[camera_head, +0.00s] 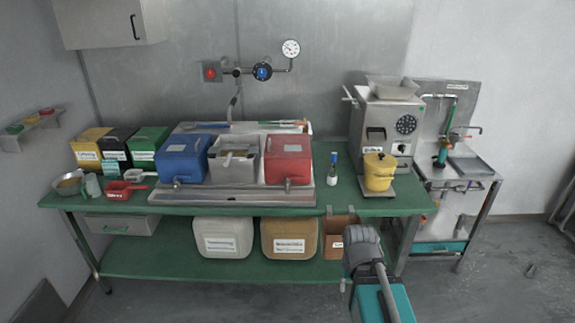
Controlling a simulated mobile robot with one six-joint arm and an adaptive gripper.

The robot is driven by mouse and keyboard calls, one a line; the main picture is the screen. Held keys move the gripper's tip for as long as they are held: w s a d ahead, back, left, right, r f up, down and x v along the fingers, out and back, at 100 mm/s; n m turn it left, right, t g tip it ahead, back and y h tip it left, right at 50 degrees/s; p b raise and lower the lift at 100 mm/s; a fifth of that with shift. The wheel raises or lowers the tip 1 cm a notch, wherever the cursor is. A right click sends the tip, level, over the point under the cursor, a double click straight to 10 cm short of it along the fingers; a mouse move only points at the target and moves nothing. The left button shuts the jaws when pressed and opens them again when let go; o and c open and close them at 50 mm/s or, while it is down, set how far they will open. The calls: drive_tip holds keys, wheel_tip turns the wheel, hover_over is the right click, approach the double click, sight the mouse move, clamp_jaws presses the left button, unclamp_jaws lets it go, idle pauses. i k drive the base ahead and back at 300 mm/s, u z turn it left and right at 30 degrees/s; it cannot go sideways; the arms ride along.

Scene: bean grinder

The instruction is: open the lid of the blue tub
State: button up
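The blue tub (180,165) stands on the grey metal tray on the green bench, left of centre. Its top (185,146) is covered by a blue lid that looks closed. A small spout or knob shows low on its front. My arm reaches up from the lower right, in front of the bench, and ends in a dark grey part (361,243), well right of and lower than the blue tub. Nothing of mine touches the tub. My gripper's fingers cannot be made out.
A pale open container (233,165) stands close on the tub's right, then a red tub (288,160). Yellow, black and green boxes (148,143) stand to its left. A red scoop (124,189) lies front left. A small bottle (333,169) and a yellow pot (379,173) stand at right.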

sight(181, 146)
drive_tip(key=u, duration=0.3)
drive_tip(key=i, duration=1.45)
drive_tip(key=u, duration=0.4)
